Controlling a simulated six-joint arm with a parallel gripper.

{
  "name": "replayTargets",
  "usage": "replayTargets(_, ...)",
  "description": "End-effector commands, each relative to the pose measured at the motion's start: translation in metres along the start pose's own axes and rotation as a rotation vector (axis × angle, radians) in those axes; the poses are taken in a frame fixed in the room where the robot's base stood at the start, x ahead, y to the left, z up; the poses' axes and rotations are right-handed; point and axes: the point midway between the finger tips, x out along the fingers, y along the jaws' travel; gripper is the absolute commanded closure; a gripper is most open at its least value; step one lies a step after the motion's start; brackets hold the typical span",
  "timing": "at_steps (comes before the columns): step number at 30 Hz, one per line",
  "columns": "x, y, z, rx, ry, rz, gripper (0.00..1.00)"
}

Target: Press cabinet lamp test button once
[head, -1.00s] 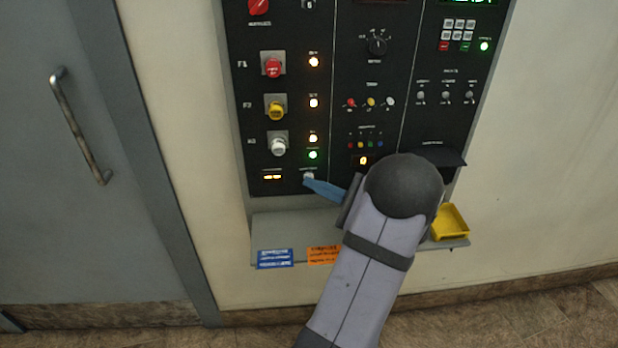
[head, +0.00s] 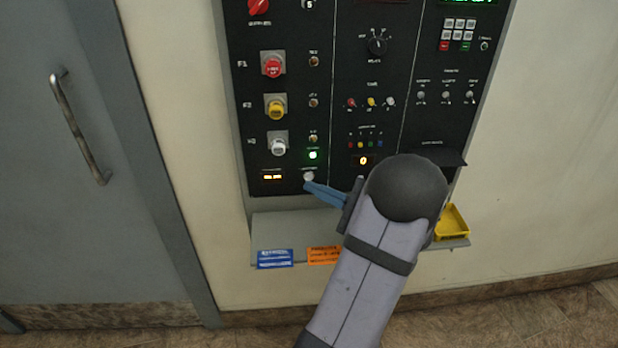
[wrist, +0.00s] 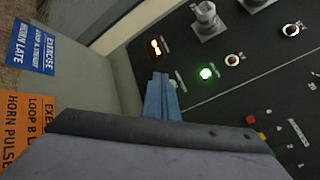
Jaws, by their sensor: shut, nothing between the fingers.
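The cabinet panel (head: 290,195) is black, with a small round white button (head: 308,175) at its lower left, right of an amber display (head: 272,177). I take this for the lamp test button; its label is too small to read. My gripper (head: 307,185) has its blue fingers shut and empty, with tips just below the button. I cannot tell whether they touch it. In the wrist view the closed fingers (wrist: 160,79) point at the panel near the amber display, and the button is hidden. A green lamp (head: 313,155) above the button is lit.
Red (head: 272,66), yellow (head: 276,108) and white (head: 279,145) knobs stick out above. A grey shelf (head: 285,228) below carries blue (head: 275,259) and orange (head: 323,256) labels. A yellow tray (head: 452,222) is at right. A grey door (head: 60,200) stands at left.

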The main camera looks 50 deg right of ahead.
Motion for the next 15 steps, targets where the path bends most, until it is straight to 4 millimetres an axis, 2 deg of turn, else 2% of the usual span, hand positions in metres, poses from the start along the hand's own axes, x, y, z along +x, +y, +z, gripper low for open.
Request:
replayTargets(8, -0.001, 0.001, 0.001, 0.0, 0.0, 0.0, 1.0)
replayTargets(15, -0.014, 0.009, 0.01, 0.001, 0.0, -0.001, 1.0)
